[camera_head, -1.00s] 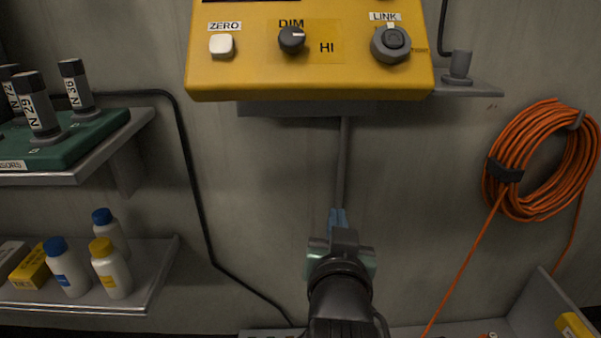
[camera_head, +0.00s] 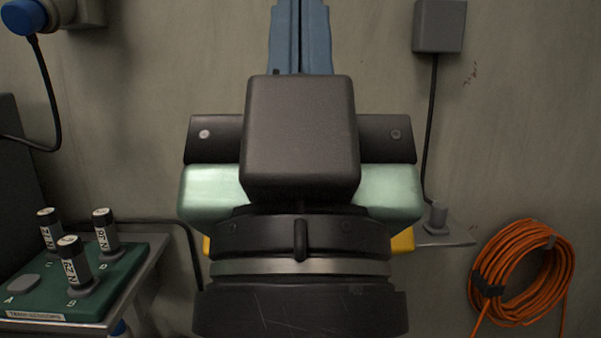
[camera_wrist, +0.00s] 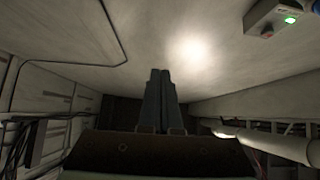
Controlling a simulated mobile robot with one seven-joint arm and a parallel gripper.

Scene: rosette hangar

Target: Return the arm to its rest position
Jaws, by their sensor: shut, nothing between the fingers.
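My gripper (camera_head: 300,35) is raised close in front of the head camera and points up. Its blue fingers are together with nothing between them. In the wrist view, my gripper (camera_wrist: 160,85) also shows its fingers closed, pointing toward the pale ceiling. My wrist hides most of the yellow panel (camera_head: 403,241); only small yellow edges show on either side of it. The panel's knobs are hidden.
A green holder (camera_head: 100,290) with several labelled cylinders (camera_head: 75,262) sits on a shelf at lower left. A coiled orange cable (camera_head: 520,270) hangs at right. A grey box (camera_head: 439,26) and a blue plug (camera_head: 22,15) are on the wall. In the wrist view, a box with a green light (camera_wrist: 288,20) is at upper right.

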